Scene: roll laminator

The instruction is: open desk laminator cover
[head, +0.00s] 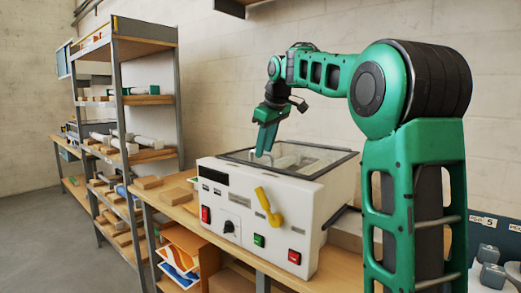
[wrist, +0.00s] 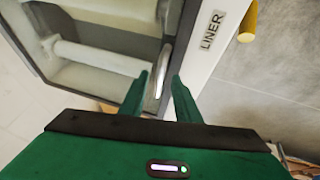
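The desk laminator (head: 262,228) is a white box on the bench, with a sloped control panel. Its cover (head: 318,167) is a clear panel in a dark frame on top and looks shut. Pale rollers show through the cover (wrist: 85,100) in the wrist view. A metal bar handle (wrist: 161,72) stands on the cover's frame. My gripper (head: 263,150) points down over the cover. In the wrist view my gripper (wrist: 162,78) is open, with one green finger on each side of the handle. I cannot tell whether either finger touches it.
A yellow lever (head: 268,207), red and green buttons and a knob sit on the laminator's front. A shelf unit (head: 125,120) with wood blocks and rolls stands at the left. A shelf below the bench holds coloured sheets (head: 180,262). The wall is close behind.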

